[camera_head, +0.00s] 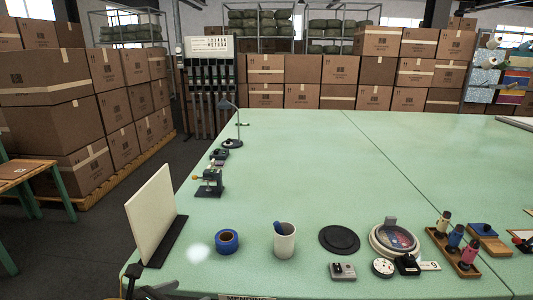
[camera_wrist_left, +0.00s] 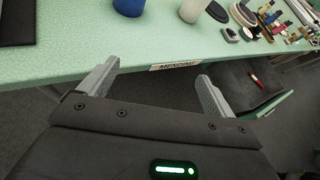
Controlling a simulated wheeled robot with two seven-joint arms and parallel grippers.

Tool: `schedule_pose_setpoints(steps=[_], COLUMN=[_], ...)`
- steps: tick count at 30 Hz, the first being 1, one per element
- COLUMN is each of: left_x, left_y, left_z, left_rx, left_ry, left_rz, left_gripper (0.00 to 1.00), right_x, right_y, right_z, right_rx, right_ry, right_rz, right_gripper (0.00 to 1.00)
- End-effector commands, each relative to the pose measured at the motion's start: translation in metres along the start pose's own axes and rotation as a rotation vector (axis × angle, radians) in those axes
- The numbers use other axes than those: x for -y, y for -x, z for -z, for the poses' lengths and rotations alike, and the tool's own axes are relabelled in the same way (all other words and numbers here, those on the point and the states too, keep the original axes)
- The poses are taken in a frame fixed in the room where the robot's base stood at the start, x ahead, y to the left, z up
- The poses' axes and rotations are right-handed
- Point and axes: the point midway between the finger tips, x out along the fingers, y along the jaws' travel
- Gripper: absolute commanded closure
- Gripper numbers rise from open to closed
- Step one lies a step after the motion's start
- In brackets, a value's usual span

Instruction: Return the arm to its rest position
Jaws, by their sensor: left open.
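My left gripper (camera_wrist_left: 157,82) shows in the left wrist view with its two grey fingers wide apart and nothing between them. It is in front of the green table's near edge, near the MENDING label (camera_wrist_left: 172,66), and apart from the objects on top. In the head view only a dark piece at the bottom left, likely part of my left arm, shows beside the table edge. My right gripper is in neither view.
On the green table (camera_head: 290,170) stand a white board (camera_head: 152,212), blue tape roll (camera_head: 227,241), white cup (camera_head: 285,240), black disc (camera_head: 339,240) and a rack of small bottles (camera_head: 455,252). The table's middle is clear. Stacked cartons (camera_head: 60,110) stand left.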

Motion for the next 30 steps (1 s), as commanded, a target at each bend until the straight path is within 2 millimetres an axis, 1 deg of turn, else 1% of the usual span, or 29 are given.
schedule_pose_setpoints(steps=[2, 5, 8, 11, 14, 15, 17, 18, 20, 21, 22, 24, 27, 30], left_x=[0.002, 0.005, 0.008, 0.009, 0.008, 0.007, 0.005, 0.005, 0.004, 0.005, 0.006, 0.010, 0.019, 0.030], left_y=[0.000, -0.001, -0.003, -0.003, 0.001, 0.003, 0.010, 0.016, 0.027, 0.036, 0.043, 0.058, 0.079, 0.100], left_z=[0.006, 0.012, 0.022, 0.036, 0.058, 0.070, 0.093, 0.111, 0.139, 0.158, 0.172, 0.200, 0.235, 0.265], left_rx=[0.011, 0.032, 0.052, 0.076, 0.105, 0.119, 0.146, 0.169, 0.212, 0.246, 0.272, 0.338, 0.438, 0.551], left_ry=[0.112, 0.283, 0.500, 0.771, 1.101, 1.256, 1.510, 1.690, 1.954, 2.117, 2.229, 2.447, 2.693, 2.886], left_rz=[-0.016, -0.040, -0.074, -0.121, -0.192, -0.231, -0.307, -0.369, -0.472, -0.547, -0.603, -0.728, -0.901, -1.071], left_gripper=[0.10, 0.10, 0.10, 0.10, 0.10, 0.10, 0.10, 0.10, 0.10, 0.10, 0.10, 0.10, 0.10, 0.10], right_x=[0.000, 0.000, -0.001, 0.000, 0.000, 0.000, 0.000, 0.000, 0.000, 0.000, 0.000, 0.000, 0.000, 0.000], right_y=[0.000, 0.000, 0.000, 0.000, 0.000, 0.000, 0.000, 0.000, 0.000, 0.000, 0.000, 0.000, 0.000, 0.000], right_z=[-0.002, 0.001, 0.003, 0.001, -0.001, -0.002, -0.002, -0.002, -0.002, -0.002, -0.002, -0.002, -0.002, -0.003], right_rx=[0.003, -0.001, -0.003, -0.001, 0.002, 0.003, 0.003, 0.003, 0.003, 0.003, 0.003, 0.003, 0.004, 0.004], right_ry=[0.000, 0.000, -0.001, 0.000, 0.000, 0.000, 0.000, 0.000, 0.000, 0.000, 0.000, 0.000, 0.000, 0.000], right_rz=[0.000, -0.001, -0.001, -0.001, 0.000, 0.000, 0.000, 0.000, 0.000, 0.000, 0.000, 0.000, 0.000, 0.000], right_gripper=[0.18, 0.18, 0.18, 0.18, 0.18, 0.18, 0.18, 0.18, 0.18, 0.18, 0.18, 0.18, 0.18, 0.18])
